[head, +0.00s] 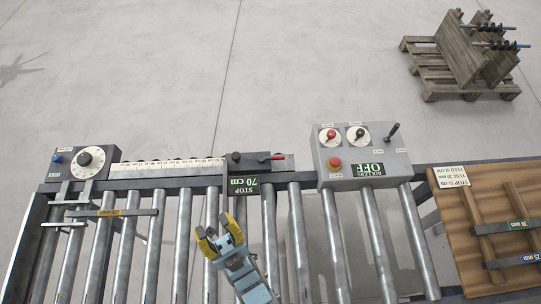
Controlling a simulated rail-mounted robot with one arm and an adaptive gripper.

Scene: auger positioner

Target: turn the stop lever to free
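The stop block (260,166) is a dark carriage on the rail behind the rollers, at the right end of the white ruler. A lever with a red handle (278,157) lies along its right part, pointing to the right. A small black knob (237,157) is on its left part. A green sign below reads "STOP 70 cm" (243,187). Markings at the lever are too small to read. My gripper (217,235), with yellow fingertips, is above the rollers, below and left of the stop block. Its fingers are apart with nothing between them, and it touches neither block nor lever.
A dial unit (86,162) is at the left end of the ruler (168,168). A wooden board (505,242) with bars is at right. A pallet (440,78) stands behind.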

